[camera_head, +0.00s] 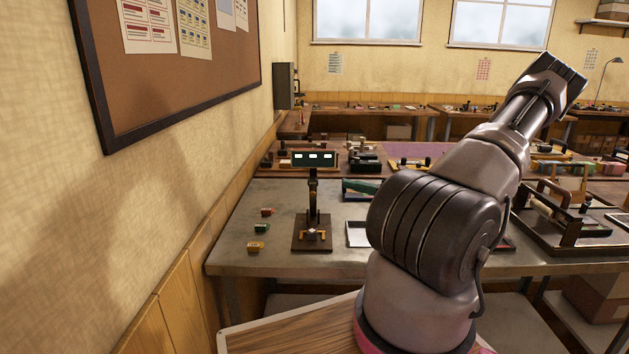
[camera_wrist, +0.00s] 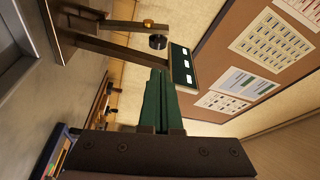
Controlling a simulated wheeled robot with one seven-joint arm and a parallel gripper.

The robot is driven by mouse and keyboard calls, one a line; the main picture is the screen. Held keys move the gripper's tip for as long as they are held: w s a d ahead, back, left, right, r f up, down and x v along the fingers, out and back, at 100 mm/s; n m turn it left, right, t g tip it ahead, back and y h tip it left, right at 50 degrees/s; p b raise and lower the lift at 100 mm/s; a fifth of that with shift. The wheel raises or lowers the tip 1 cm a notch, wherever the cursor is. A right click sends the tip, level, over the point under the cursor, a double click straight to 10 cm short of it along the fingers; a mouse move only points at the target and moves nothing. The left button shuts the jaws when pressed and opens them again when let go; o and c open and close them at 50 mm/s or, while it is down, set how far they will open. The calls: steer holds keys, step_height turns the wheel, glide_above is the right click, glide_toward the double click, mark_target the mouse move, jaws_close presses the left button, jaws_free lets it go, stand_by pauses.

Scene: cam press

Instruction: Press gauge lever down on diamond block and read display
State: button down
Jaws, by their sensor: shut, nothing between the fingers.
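The gauge press stands upright on the near bench in the head view, with a dark base (camera_head: 299,244) and a display (camera_head: 314,159) on top showing pale marks too small to read. A small pale block (camera_head: 316,234) sits on the base between yellow pieces; its shape is unclear. In the wrist view, turned sideways, the display (camera_wrist: 184,66) appears close, near a black knob (camera_wrist: 157,42) and a brass ball (camera_wrist: 148,23). My gripper (camera_wrist: 160,75) is shut and empty, its green fingers pointing towards the press. The gap to it cannot be told. Contact with the lever is not clear.
Red (camera_head: 267,212), green (camera_head: 261,228) and yellow (camera_head: 255,246) blocks lie left of the press. A pale tray (camera_head: 357,236) lies to its right, partly behind my arm. A green piece (camera_head: 360,186), unclear, shows above it. The wall with a corkboard (camera_head: 185,60) is at left.

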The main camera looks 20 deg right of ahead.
stand_by(0.3)
glide_above(313, 197)
steer(key=w+d, duration=0.2)
steer(key=d, duration=0.2)
steer(key=shift+a+r, duration=0.25)
steer(key=shift+r, duration=0.2)
steer(key=shift+s, duration=0.15)
